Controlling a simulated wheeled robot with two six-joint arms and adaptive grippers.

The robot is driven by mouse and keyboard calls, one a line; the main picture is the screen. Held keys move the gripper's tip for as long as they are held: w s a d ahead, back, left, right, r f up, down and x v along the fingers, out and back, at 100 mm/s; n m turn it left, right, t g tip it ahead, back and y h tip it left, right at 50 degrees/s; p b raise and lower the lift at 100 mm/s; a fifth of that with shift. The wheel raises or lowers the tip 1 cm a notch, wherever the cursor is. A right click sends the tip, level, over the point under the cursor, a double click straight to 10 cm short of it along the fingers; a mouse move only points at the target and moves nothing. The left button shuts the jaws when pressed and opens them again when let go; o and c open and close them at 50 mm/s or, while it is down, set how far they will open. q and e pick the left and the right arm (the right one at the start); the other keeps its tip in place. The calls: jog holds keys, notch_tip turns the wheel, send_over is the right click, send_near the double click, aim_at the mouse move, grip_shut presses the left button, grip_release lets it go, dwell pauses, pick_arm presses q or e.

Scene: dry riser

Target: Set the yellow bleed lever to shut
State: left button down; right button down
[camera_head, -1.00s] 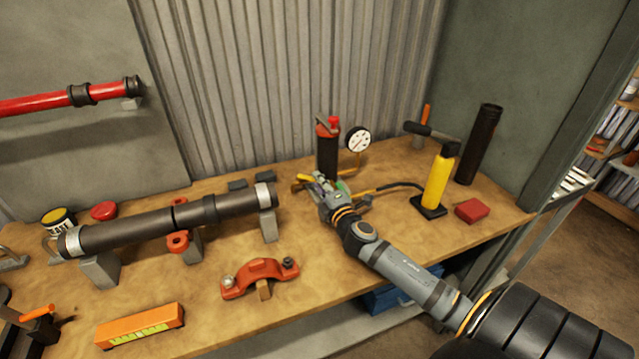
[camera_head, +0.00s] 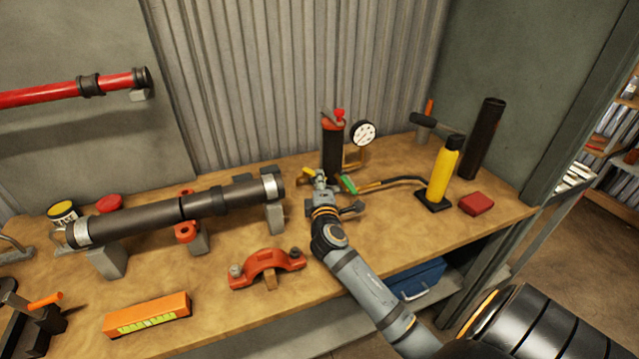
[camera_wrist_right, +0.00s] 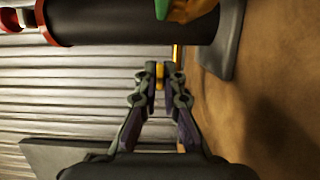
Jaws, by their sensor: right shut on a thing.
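The yellow bleed lever (camera_head: 307,174) shows as a small yellow piece at the foot of the dark, red-topped upright pipe (camera_head: 333,155). My right gripper (camera_head: 319,180) is at the lever, its arm reaching in from the lower right. In the right wrist view the fingertips (camera_wrist_right: 160,78) are closed on the yellow lever (camera_wrist_right: 159,72), of which only a small part shows between them. The dark pipe (camera_wrist_right: 120,22) lies just beyond the fingertips. A green handle (camera_head: 348,184) is just right of the gripper. My left gripper is not in view.
A gauge (camera_head: 363,133) stands beside the upright pipe. A yellow pump (camera_head: 441,175) and a red block (camera_head: 476,204) are to the right. A long dark pipe (camera_head: 150,218) on supports is to the left. An orange clamp (camera_head: 266,268) and an orange level (camera_head: 147,315) lie in front.

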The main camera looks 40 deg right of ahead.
jog(key=shift+a+h, duration=0.1)
jog(key=shift+h, duration=0.2)
jog(key=c, duration=1.5)
grip_release()
jog(key=v, duration=1.2)
jog(key=shift+r, duration=0.1)
jog(key=shift+c, duration=0.2)
